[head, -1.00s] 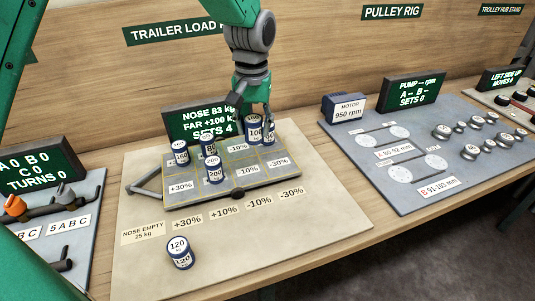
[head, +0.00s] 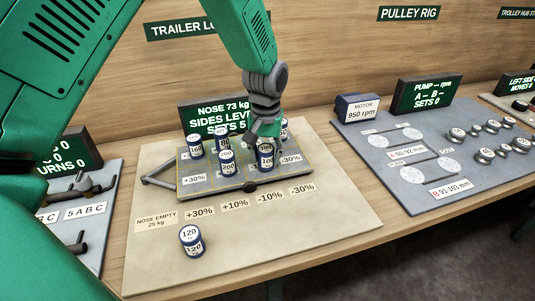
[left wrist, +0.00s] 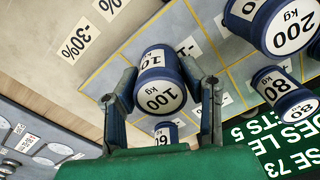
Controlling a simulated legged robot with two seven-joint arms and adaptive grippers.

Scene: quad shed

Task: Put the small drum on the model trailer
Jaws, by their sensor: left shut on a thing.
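My left gripper (head: 264,138) is shut on a blue-and-white 100 kg drum (head: 266,158), which stands upright at the front row of the model trailer (head: 204,186). The same drum shows between the fingers in the left wrist view (left wrist: 159,92). The trailer is a grey, gridded bed with a hitch at the left. Drums marked 160 (head: 195,147), 80 (head: 221,138) and 200 (head: 227,163) stand on it left of my gripper. Another drum (head: 284,127) is partly hidden behind my gripper. A 120 drum (head: 190,243) stands on the board in front of the trailer. My right gripper is out of view.
A dark display (head: 213,112) behind the trailer reads NOSE 73 kg, SIDES LEVEL, SETS 5. The beige board (head: 300,222) is clear to the front right. A pulley rig board (head: 395,195) lies right, a lever panel (head: 105,190) left.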

